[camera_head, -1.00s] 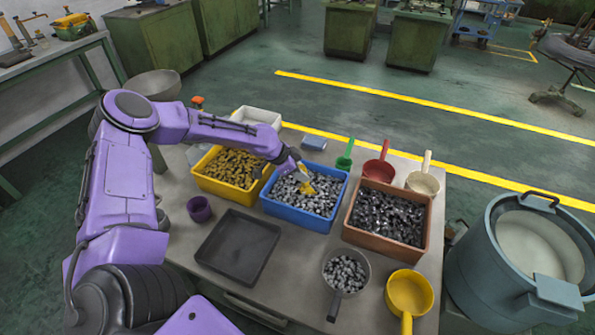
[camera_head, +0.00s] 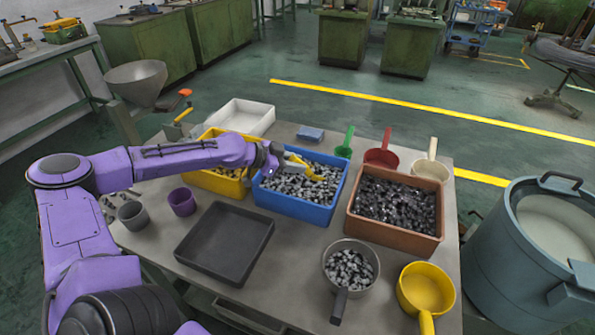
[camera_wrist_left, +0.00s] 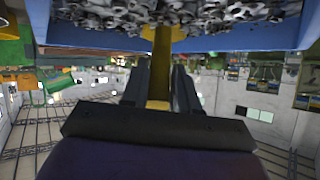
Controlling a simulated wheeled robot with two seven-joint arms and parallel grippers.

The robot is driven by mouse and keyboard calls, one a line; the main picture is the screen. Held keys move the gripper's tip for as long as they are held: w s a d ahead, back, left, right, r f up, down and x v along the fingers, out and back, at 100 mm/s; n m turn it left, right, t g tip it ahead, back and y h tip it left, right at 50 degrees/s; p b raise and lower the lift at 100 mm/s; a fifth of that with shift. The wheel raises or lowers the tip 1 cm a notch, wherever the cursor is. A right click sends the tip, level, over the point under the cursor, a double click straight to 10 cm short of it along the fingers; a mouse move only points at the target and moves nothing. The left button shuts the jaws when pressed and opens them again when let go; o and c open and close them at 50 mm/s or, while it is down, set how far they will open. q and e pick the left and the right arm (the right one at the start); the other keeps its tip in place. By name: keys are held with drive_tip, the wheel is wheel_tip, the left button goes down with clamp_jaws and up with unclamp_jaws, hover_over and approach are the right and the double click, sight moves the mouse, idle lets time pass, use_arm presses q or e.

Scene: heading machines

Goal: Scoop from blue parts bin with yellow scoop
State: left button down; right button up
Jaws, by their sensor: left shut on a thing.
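The blue parts bin (camera_head: 291,206) stands mid-table and is filled with grey metal parts (camera_head: 322,189). My left gripper (camera_head: 279,161) is at the bin's left side, near its rim, shut on the handle of a yellow scoop (camera_head: 306,168). The scoop's head reaches over the parts inside the bin; whether it is sunk in them is hard to tell. The left wrist view shows the yellow handle (camera_wrist_left: 158,75) between the two fingers, with the blue bin wall and grey parts above. My right gripper is not in view.
A yellow bin (camera_head: 215,181) stands left of the blue one, a brown bin (camera_head: 390,232) right. Green (camera_head: 344,150), red (camera_head: 381,157) and cream (camera_head: 429,168) scoops lie behind. In front are a dark tray (camera_head: 225,243), a pan of parts (camera_head: 350,268) and another yellow scoop (camera_head: 425,290).

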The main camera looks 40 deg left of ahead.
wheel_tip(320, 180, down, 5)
drive_tip(key=b, duration=0.4)
use_arm(q)
wheel_tip(320, 180, up, 10)
drive_tip(key=s+a+t+h+p, duration=0.1)
drive_tip(key=s+t+p, duration=0.1)
drive_tip(key=p, duration=0.3)
drive_tip(key=shift+s+a+t+h+p, duration=0.2)
drive_tip(key=shift+s+t+h+p, duration=0.1)
drive_tip(key=shift+t+h+p, duration=0.15)
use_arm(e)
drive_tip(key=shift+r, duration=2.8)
